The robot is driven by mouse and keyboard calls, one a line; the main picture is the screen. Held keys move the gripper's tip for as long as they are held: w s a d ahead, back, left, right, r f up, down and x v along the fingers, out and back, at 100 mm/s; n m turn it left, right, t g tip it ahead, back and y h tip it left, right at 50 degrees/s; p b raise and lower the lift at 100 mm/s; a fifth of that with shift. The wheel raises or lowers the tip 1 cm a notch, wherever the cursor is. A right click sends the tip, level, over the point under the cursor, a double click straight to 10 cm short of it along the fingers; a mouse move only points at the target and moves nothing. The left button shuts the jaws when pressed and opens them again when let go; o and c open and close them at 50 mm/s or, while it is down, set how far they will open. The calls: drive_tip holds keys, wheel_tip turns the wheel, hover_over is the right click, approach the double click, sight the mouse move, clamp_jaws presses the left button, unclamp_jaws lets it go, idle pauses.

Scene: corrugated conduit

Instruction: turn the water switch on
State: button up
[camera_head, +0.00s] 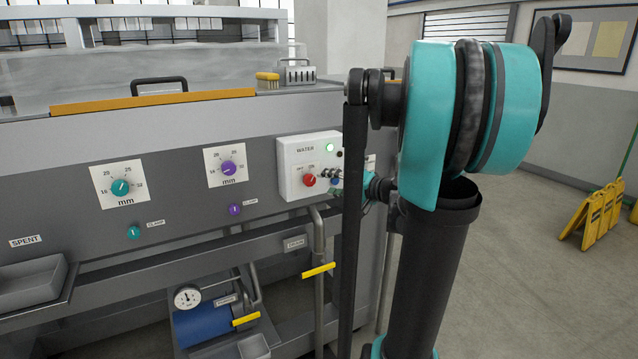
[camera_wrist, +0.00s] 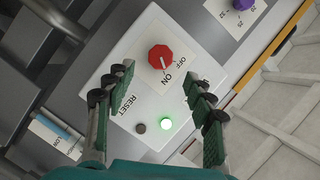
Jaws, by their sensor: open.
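The water switch is a red knob (camera_head: 309,180) on a white box (camera_head: 290,184) marked WATER. In the wrist view the red knob (camera_wrist: 160,56) sits just beyond my fingertips, and its pale pointer mark appears to face the ON label. A green lamp (camera_wrist: 165,124) on the box glows; it also glows in the head view (camera_head: 330,147). My gripper (camera_wrist: 159,82) is open and empty, its green-padded fingers apart over the box face, not touching the knob as far as I can see. In the head view my arm partly hides the gripper.
A purple dial (camera_head: 229,168) and a teal dial (camera_head: 120,188) are on the panel to the left. A pipe with a yellow handle (camera_head: 318,270) runs below the box. Yellow folding signs (camera_head: 592,214) stand at right; the floor between is clear.

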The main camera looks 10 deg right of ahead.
drive_tip(key=shift+v, duration=2.4)
drive_tip(key=s+a+f+n+g+h, duration=0.1)
drive_tip(key=s+a+f+g+h, duration=0.15)
drive_tip(key=s+a+f, duration=0.4)
drive_tip(key=s+a+f+n+g+h, duration=0.15)
drive_tip(key=s+f+g, duration=0.25)
drive_tip(key=f, duration=0.6)
drive_tip(key=s+d+f+n+g+h, duration=0.1)
drive_tip(key=s+d+f+h, duration=0.3)
drive_tip(key=s+f, duration=0.4)
drive_tip(key=s+n+h, duration=0.1)
drive_tip(key=s, duration=0.1)
drive_tip(key=shift+s+f+g+h, duration=0.25)
drive_tip(key=shift+s+g+h, duration=0.1)
drive_tip(key=shift+h, duration=0.05)
